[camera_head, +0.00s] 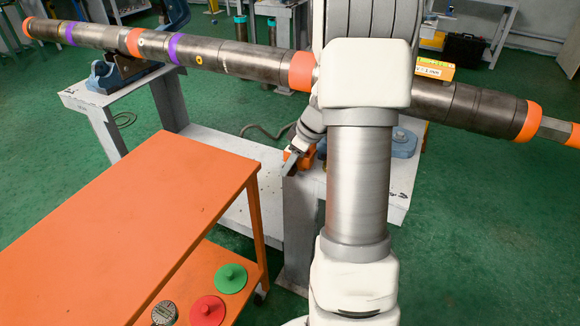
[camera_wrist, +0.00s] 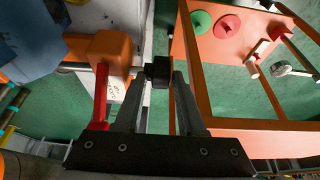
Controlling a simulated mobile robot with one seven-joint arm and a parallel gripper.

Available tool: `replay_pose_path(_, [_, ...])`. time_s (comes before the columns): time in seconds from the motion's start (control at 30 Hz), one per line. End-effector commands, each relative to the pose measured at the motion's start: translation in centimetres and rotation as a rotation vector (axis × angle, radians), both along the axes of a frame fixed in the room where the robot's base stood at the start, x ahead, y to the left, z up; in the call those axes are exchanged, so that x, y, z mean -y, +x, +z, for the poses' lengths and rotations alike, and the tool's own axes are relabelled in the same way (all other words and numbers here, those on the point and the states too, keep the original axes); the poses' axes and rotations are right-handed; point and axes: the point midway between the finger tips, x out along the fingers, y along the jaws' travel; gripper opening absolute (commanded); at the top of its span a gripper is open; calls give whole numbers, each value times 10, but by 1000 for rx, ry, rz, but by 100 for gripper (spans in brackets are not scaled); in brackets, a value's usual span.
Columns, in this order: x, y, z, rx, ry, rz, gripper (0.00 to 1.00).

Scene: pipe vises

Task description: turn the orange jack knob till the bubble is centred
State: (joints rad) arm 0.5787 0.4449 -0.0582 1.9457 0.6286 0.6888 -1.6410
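The orange jack (camera_head: 305,158) stands on the grey stand under the pipe; it also shows in the wrist view (camera_wrist: 110,48), with a red lever (camera_wrist: 101,95). A black knob (camera_wrist: 158,70) sticks out from its side. My gripper (camera_wrist: 158,78) has one finger on each side of this knob, with the fingers apart; whether they press on it I cannot tell. In the head view my gripper (camera_head: 290,165) is small and beside the jack. A yellow level (camera_head: 434,69) sits on the long steel pipe (camera_head: 230,57). Its bubble is too small to read.
An orange cart (camera_head: 130,220) stands at the left front, with green (camera_head: 230,278) and red (camera_head: 207,310) discs on its lower shelf. A blue vise (camera_head: 118,68) supports the pipe on a grey stand (camera_head: 85,97). My arm hides part of the pipe.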

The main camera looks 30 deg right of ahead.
Motion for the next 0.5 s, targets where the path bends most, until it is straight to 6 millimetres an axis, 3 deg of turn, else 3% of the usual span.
replay_pose_path(0.3, [-1, 1, -2, 1, 1, 0, 37])
replay_pose_path(0.5, [-1, 1, -2, 1, 1, 0, 1])
